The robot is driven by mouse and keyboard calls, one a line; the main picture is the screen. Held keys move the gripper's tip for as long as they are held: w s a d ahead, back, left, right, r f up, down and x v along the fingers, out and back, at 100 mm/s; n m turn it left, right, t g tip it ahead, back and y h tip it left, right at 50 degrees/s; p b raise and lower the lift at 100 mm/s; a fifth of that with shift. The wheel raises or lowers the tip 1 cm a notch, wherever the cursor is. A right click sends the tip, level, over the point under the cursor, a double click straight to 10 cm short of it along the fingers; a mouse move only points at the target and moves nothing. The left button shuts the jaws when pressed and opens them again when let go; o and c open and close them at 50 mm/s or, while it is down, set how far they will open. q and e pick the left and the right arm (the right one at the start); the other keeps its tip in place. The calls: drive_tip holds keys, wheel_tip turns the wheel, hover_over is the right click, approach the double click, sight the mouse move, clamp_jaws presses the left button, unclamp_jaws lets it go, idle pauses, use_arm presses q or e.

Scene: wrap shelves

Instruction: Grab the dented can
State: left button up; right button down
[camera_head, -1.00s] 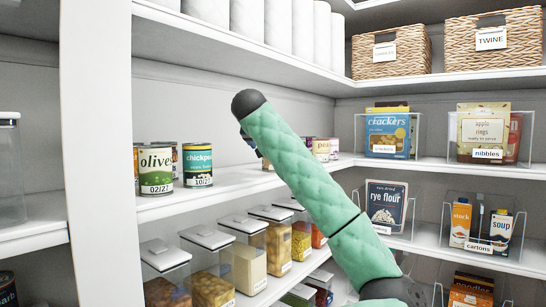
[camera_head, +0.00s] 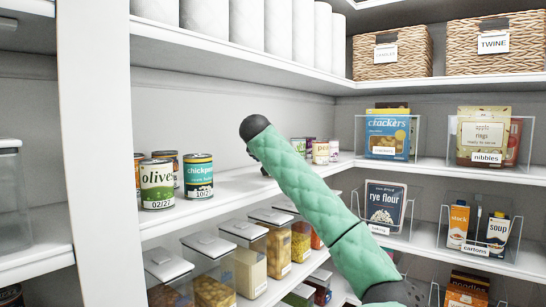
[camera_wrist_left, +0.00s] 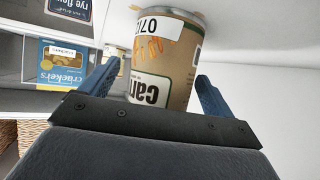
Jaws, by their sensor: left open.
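In the left wrist view, a brown can (camera_wrist_left: 160,62) with a white date label and an orange picture stands upside down in the picture. My left gripper (camera_wrist_left: 158,74) is open with a blue finger on each side of this can; I cannot tell whether either finger touches it. No dent shows on its visible side. In the head view my green arm hides the left gripper and this can. On the middle shelf stand an olives can (camera_head: 157,184), a chickpea can (camera_head: 198,175) and a pale can (camera_head: 321,152); no clear dent shows on them. My right gripper is not in view.
Bins of dry food (camera_head: 246,255) line the shelf below. A crackers box (camera_head: 387,136) in a clear holder stands to the right and also shows in the left wrist view (camera_wrist_left: 65,62). Wicker baskets (camera_head: 392,55) sit above. The shelf between chickpea can and arm is clear.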

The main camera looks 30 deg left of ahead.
use_arm(q)
drive_tip(key=shift+w+a+f, duration=0.1)
drive_tip(key=shift+w+f, duration=0.1)
drive_tip(key=shift+w, duration=0.05)
drive_tip(key=c, duration=1.3)
